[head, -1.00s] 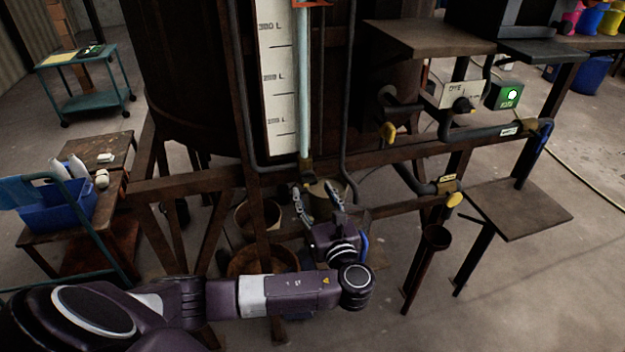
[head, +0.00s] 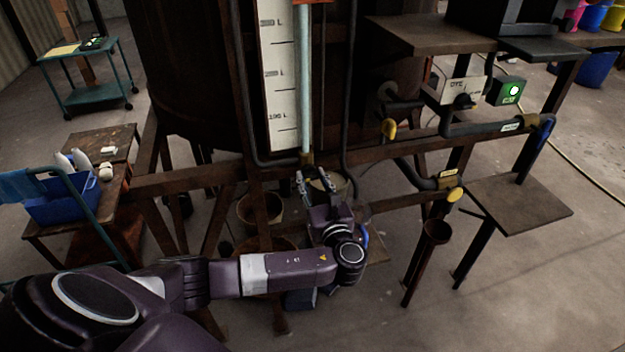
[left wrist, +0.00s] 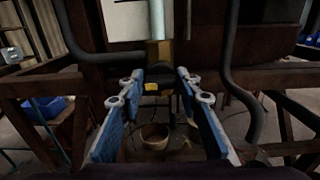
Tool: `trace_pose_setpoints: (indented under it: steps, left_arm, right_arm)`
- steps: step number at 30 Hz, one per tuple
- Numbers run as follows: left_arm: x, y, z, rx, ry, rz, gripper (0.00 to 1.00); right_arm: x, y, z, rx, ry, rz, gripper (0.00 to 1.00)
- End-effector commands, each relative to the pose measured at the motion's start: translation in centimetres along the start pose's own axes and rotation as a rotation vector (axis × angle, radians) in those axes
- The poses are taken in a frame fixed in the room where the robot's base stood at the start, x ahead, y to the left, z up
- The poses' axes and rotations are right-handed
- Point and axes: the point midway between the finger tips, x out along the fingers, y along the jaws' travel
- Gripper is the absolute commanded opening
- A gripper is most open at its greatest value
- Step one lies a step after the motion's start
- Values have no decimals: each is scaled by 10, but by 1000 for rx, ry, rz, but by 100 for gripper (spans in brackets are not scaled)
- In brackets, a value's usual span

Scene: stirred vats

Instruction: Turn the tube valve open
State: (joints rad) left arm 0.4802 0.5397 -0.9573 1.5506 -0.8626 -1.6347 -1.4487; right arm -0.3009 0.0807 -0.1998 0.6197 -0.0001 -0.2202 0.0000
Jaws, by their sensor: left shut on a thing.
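The tube valve (head: 307,159) is a brass fitting at the foot of the clear sight tube (head: 304,90), beside the white litre scale. In the left wrist view the brass body (left wrist: 160,52) shows above a dark part with a yellow tag (left wrist: 154,87). My left gripper (head: 313,182) is just below the fitting in the head view, pointing up at it. The handle's exact angle is hard to make out. My right gripper is not in view.
Dark pipes (left wrist: 235,75) run close on both sides of the tube. A rusty frame beam (head: 200,180) crosses behind the gripper. Buckets (left wrist: 154,136) stand below. A yellow-handled pipe valve (head: 453,194) and a small shelf (head: 520,205) are to the right.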

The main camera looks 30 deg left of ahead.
Motion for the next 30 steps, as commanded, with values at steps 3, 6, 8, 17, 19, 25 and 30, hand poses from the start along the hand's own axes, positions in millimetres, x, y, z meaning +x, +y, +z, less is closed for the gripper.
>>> trace_pose_setpoints:
  steps: [3, 6, 8, 17, 19, 25, 30]
  left_arm:
    - [0, 0, 0, -2, 1, -1, 7]
    - [0, 0, -1, -16, 1, -1, 7]
    - [-1, 0, -1, -30, 1, -1, 7]
    - [-2, 0, -4, -202, 4, -1, 7]
    - [-1, 1, -4, -264, 4, -1, 7]
    - [-1, 1, -5, -454, 4, 0, 7]
    - [-1, 2, -6, -615, 4, 1, 7]
  right_arm:
    - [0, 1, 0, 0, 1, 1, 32]
    - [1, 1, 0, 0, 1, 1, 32]
    - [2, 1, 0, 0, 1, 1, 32]
    - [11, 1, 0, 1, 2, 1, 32]
    - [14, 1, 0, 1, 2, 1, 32]
    - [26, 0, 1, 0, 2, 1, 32]
    - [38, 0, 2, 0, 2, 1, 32]
